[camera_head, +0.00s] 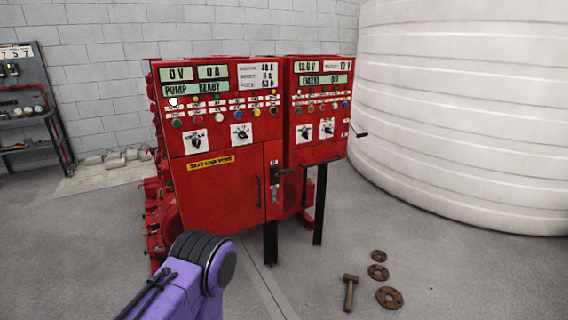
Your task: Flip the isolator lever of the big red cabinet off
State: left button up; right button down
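The big red cabinet (222,196) stands left of centre, its front facing me. Its displays read 0 V, 0 A and PUMP READY. The isolator lever (282,172) is a small black handle on the narrow panel at the cabinet's right side. It appears to point sideways to the right, over a pale plate; its exact setting is too small to tell. A dark door handle (259,192) is just left of it. A purple arm link of mine shows at the bottom, left of centre, well below and left of the lever. Neither of my grippers is in view.
A smaller red cabinet (319,152) on dark legs adjoins on the right, with a lever (357,131) sticking out of its side. A hammer (349,292) and rusty flanges (389,297) lie on the floor. A white tank (465,110) fills the right. Floor before the cabinets is mostly clear.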

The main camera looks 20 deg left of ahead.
aim_at(288, 170)
jog(key=u, duration=0.7)
jog(key=i, duration=0.85)
jog(key=u, duration=0.75)
